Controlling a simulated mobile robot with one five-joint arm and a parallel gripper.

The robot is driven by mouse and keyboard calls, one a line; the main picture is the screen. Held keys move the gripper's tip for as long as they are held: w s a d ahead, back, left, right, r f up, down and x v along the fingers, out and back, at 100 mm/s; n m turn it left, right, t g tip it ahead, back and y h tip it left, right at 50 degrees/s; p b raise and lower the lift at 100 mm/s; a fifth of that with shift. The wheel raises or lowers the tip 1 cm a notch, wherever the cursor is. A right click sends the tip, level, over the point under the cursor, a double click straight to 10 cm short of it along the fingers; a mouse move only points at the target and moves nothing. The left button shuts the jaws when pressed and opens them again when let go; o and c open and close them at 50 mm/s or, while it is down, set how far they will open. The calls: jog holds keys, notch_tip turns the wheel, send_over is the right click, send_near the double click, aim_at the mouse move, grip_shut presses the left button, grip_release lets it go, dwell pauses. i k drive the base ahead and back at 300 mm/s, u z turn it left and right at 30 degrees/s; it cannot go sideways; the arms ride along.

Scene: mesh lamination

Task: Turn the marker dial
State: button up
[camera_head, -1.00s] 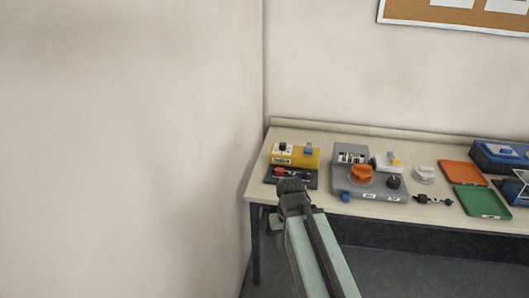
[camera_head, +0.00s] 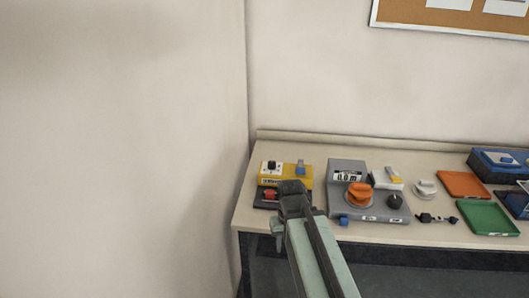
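A grey machine (camera_head: 382,211) stands on the bench. It carries an orange knob (camera_head: 358,194) on a round base, a black round knob (camera_head: 395,201) to its right and a blue block (camera_head: 344,220) at its front left. A yellow box (camera_head: 286,181) to the left has a small black knob and a blue part on top. I cannot tell for sure which knob is the marker dial. My gripper (camera_head: 291,188) appears in front of the yellow box, left of the grey machine, with nothing visible in it. Its fingers are too dark and small to read.
The bench (camera_head: 420,235) meets a wall at the left. To the right are a small white knobbed part (camera_head: 424,188), a dark small tool (camera_head: 437,218), an orange tray (camera_head: 464,185), a green tray (camera_head: 487,217) and a blue box (camera_head: 497,165).

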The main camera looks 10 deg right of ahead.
aim_at(272, 164)
jog(key=z, duration=0.05)
jog(key=i, duration=0.4)
jog(key=u, duration=0.2)
jog(key=k, duration=0.85)
jog(key=z, duration=0.15)
jog(key=i, duration=1.35)
jog(key=u, duration=0.05)
